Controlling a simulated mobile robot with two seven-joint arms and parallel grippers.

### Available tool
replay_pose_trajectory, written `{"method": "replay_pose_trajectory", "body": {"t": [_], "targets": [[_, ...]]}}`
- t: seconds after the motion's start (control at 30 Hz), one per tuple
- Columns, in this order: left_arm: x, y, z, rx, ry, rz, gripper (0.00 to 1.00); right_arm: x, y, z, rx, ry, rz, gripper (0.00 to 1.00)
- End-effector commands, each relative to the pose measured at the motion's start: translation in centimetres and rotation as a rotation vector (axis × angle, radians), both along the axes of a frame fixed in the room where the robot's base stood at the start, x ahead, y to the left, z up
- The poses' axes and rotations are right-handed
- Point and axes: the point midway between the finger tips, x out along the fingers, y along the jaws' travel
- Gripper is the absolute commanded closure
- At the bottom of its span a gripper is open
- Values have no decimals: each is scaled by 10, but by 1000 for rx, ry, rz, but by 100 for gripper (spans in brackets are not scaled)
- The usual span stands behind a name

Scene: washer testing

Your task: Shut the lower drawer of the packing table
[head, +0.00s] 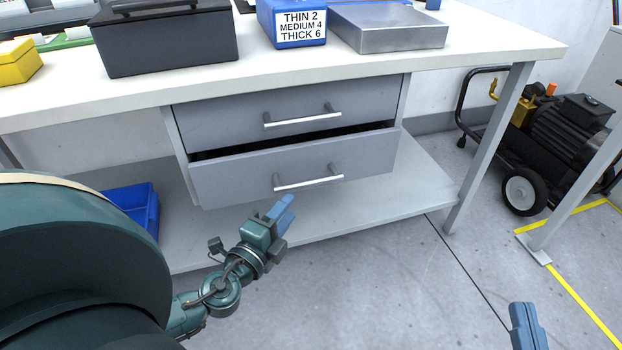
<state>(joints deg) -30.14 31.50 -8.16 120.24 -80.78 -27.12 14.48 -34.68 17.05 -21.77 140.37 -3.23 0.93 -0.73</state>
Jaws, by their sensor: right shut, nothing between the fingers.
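The packing table (480,48) has two grey drawers under its white top. The lower drawer (235,176) stands partly pulled out, with a dark gap along its top edge. Its silver bar handle (308,184) is on its front. The upper drawer (225,120) sits further back and looks closed. My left gripper (284,207) is in front of and below the lower drawer's handle, apart from it in the picture; its blue fingers look together and empty. My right gripper (524,325) is at the bottom right, shut and empty, well away from the drawer.
A blue bin (140,205) sits on the table's lower shelf (385,200) at the left. A dark box (165,45), a blue labelled box (292,25) and a metal block (390,30) stand on top. A wheeled compressor (560,130) is at the right. The floor in front is clear.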

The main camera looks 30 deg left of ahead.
Motion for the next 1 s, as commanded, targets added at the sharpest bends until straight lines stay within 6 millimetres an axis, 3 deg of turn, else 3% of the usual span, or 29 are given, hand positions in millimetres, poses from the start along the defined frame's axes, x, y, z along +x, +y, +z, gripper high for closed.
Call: {"method": "replay_pose_trajectory", "body": {"t": [0.3,0.5,1.0], "targets": [[61,5,1,1,-2,-1,64,0,-1,-7,-27,17,-7,100],[87,7,0,1,-1,-2,64,1,-1,-11,-33,22,-8,100],[98,7,0,0,2,-2,66,0,-2,-7,-28,16,-9,100]]}}
